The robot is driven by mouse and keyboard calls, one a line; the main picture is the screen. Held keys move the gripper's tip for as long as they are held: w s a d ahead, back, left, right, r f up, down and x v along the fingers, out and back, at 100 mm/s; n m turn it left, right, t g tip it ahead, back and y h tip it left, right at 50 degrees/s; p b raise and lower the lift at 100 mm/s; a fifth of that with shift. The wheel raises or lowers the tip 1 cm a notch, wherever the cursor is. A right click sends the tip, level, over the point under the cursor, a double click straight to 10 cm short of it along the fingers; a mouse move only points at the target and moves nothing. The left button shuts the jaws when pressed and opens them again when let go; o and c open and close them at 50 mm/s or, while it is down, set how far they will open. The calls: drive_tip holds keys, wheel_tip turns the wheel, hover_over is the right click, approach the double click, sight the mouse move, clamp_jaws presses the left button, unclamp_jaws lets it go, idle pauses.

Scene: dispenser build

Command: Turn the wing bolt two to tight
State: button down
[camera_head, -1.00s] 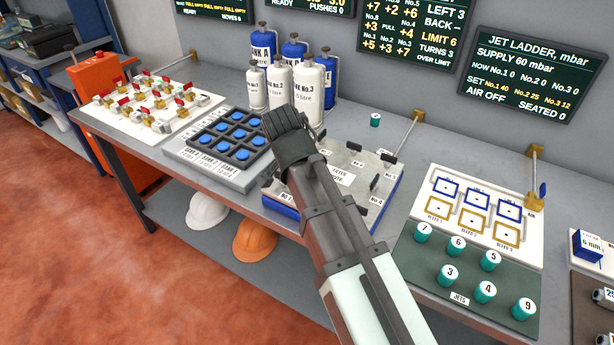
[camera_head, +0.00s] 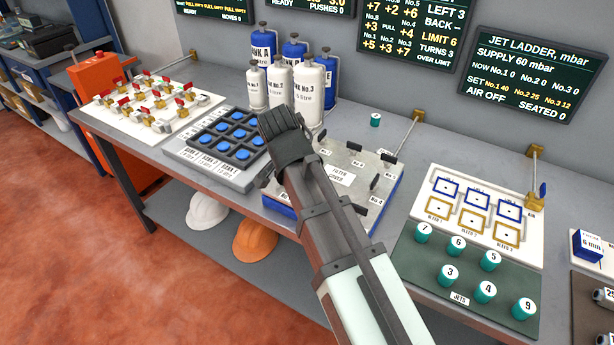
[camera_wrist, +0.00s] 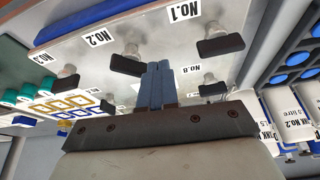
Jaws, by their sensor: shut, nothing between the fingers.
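The filter cover (camera_head: 340,178) is a pale plate on a blue body, with black wing bolts and number labels around its edge. My arm hides part of it in the head view. In the wrist view, wing bolt two (camera_wrist: 127,64) is a black bar on a silver stud beside the No.2 label (camera_wrist: 98,38). My gripper (camera_wrist: 158,70) is shut and empty. Its blue-grey fingertips lie just right of wing bolt two in that view; I cannot tell whether they touch it. In the head view my gripper's dark body (camera_head: 285,132) covers its fingertips.
In the wrist view, wing bolt one (camera_wrist: 220,45) and another near No.8 (camera_wrist: 212,89) stand to the right, and wing bolt three (camera_wrist: 70,80) to the left. In the head view, tanks (camera_head: 282,90) stand behind my gripper and a blue-button panel (camera_head: 232,140) lies left.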

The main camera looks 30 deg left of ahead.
drive_tip(key=s+a, duration=0.2)
drive_tip(key=shift+s+a+r, duration=0.2)
drive_tip(key=shift+a+r, duration=0.15)
drive_tip(key=shift+a, duration=0.05)
wheel_tip(320, 180, up, 8)
drive_tip(key=s+a, duration=0.2)
drive_tip(key=s+f+n+t, duration=0.1)
drive_tip(key=s+f+n, duration=0.15)
drive_tip(key=s, duration=0.55)
drive_tip(key=w+d+f+n, duration=0.1)
drive_tip(key=w+f+n, duration=0.1)
drive_tip(key=w+d+f+n+t, duration=0.1)
drive_tip(key=w+f+n, duration=0.1)
drive_tip(key=w+f, duration=0.1)
drive_tip(key=w+d+f+n+t, duration=0.1)
drive_tip(key=w+f+n, duration=0.1)
drive_tip(key=w, duration=0.1)
drive_tip(key=shift+w+f+h, duration=0.2)
drive_tip(key=shift+w+h, duration=0.05)
drive_tip(key=shift+h, duration=0.05)
drive_tip(key=shift+w+d, duration=0.65)
drive_tip(key=shift+d, duration=0.2)
drive_tip(key=shift+w+d+r, duration=0.1)
drive_tip(key=shift+w+d, duration=0.5)
drive_tip(key=shift+w, duration=0.1)
